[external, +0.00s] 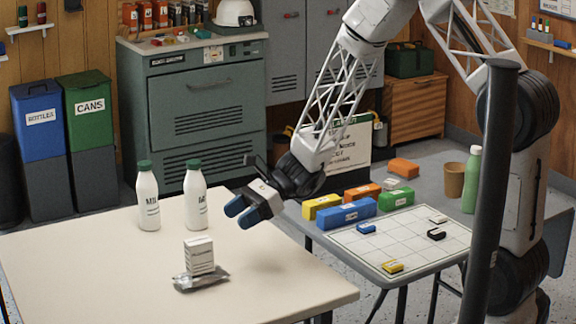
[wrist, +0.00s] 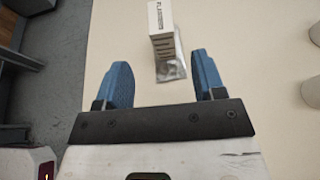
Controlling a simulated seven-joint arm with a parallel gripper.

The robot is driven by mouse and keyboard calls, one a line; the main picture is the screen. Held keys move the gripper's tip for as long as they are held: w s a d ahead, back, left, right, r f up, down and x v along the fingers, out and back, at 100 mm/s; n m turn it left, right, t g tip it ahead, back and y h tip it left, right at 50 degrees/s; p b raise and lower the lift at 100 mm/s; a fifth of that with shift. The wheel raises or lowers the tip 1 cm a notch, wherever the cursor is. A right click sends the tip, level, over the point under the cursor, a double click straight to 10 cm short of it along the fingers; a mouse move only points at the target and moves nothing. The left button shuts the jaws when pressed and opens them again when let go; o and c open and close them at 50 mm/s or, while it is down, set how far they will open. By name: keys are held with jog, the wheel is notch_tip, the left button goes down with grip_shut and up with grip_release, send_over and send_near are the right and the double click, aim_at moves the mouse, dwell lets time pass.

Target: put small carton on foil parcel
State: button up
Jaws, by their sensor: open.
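The small carton (external: 200,254) is white with printed lines and stands upright on the foil parcel (external: 201,280) on the cream table. The parcel is silver, flat and crinkled, and shows around the carton's base. In the wrist view the carton (wrist: 161,22) is at the top middle, with the foil parcel (wrist: 172,68) partly hidden under and beside it. My gripper (external: 240,213) has blue fingers and is open and empty. It is above the table, to the right of and higher than the carton, apart from it. It also shows in the wrist view (wrist: 157,80).
Two white bottles with green caps (external: 148,196) (external: 196,196) stand at the back of the cream table (external: 80,265). A side table at right holds coloured blocks (external: 345,214) and a white grid board (external: 400,243). A dark post (external: 487,190) stands at right. The table's front left is clear.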

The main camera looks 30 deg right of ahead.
jog(key=s+d+r+n+t+h, duration=0.1)
jog(key=s+d+r+n+h, duration=0.5)
jog(key=s+d+r+n, duration=0.3)
jog(key=s+d+r+n+t+h, duration=0.1)
jog(key=s+d+r+n+h, duration=0.6)
jog(key=s+d+r, duration=0.8)
jog(key=s+d+n, duration=0.1)
jog(key=s+d, duration=0.2)
jog(key=d, duration=0.4)
jog(key=shift+s+d+n+t+h, duration=0.15)
jog(key=shift+s+n+t+h, duration=0.15)
jog(key=shift+n, duration=0.1)
